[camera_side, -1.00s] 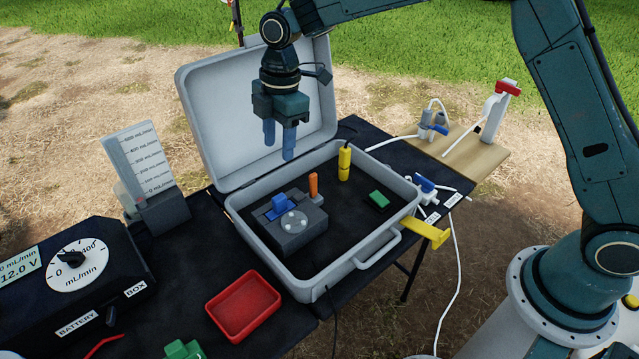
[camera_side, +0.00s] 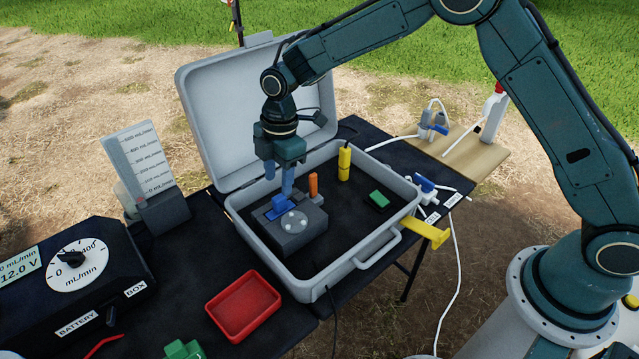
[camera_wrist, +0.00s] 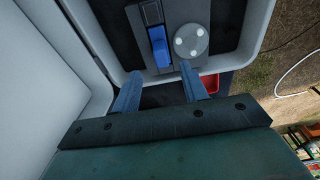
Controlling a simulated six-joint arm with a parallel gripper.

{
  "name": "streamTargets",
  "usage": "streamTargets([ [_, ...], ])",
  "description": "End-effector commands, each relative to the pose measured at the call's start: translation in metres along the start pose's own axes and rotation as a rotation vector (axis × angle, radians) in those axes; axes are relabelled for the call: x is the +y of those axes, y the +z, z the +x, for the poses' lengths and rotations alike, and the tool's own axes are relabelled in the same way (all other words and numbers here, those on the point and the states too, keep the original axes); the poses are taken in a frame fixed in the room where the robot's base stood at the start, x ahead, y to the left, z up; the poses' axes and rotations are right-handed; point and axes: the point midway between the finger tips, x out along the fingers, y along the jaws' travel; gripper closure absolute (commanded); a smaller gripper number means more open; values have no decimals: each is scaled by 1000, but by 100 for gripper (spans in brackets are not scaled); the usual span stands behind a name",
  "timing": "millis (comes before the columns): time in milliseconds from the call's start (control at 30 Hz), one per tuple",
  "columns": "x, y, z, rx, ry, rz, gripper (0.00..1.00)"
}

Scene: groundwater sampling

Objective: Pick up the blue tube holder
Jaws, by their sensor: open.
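The blue tube holder (camera_side: 278,204) sits on top of the grey block (camera_side: 303,240) inside the open grey case. It also shows in the wrist view (camera_wrist: 159,48), beyond my fingertips and roughly in line with the gap between them. My gripper (camera_side: 279,182) is low over the case, fingers pointing down, just above and behind the blue holder. In the wrist view my gripper (camera_wrist: 160,76) has its two blue fingers apart with nothing between them. Whether a finger touches the holder cannot be told from the side view.
An orange peg (camera_side: 313,186) stands close right of my fingers. A yellow cylinder (camera_side: 344,163) and a green block (camera_side: 378,200) are farther right in the case. The raised lid (camera_side: 215,110) stands behind my gripper. A red tray (camera_side: 243,306) lies in front.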

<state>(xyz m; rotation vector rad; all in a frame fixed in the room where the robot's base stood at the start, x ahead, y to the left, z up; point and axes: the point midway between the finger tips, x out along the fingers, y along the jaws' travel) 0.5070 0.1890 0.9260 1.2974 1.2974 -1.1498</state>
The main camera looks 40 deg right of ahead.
Motion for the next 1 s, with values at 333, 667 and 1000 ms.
streamTargets([
  [333,-1,1,12,0,-2,0,56],
  [667,-3,2,47,0,-2,0,56],
  [1000,-2,2,52,0,0,0,56],
])
